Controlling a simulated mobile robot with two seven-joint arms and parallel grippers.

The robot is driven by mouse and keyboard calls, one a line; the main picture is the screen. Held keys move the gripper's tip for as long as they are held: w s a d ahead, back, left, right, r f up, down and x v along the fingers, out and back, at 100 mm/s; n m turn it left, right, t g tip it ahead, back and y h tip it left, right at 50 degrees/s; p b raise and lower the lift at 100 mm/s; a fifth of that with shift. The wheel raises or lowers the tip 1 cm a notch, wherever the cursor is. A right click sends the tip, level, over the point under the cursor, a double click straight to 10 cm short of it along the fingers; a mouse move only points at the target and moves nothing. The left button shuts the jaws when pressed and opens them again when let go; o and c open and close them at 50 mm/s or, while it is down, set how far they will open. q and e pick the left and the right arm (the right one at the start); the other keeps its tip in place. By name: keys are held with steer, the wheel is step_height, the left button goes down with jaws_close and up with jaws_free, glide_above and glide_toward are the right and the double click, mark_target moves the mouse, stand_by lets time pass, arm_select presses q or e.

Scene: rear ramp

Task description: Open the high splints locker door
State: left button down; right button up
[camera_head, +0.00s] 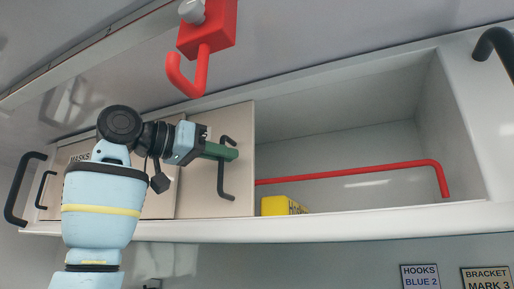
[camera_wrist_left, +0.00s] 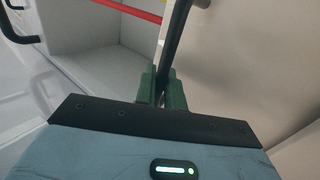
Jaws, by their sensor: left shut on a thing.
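The high locker has beige sliding doors. The right-hand door (camera_head: 240,120) stands at the left, partly over the door marked MASKS (camera_head: 68,172), and any label on it is hidden by my arm. My left gripper (camera_head: 222,151) is shut on its black bar handle (camera_head: 222,182), near the upper end. In the left wrist view the green fingers (camera_wrist_left: 162,88) close around the handle (camera_wrist_left: 178,40), beside the beige door panel (camera_wrist_left: 240,60). The locker's right part (camera_head: 350,140) is open to view. My right gripper is not in view.
A yellow box (camera_head: 283,206) sits in the open compartment, behind the lip. A red rail (camera_head: 350,172) crosses the opening. A red hook fitting (camera_head: 203,45) hangs above my left wrist. Black grab handles (camera_head: 24,190) flank the locker, another at the right (camera_head: 493,44).

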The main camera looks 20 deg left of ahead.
arm_select(q)
steer(key=a, duration=0.6)
steer(key=shift+a, duration=0.25)
steer(key=shift+w, duration=0.1)
steer(key=c, duration=1.6)
jaws_free()
steer(key=v, duration=0.8)
steer(key=shift+w, duration=0.1)
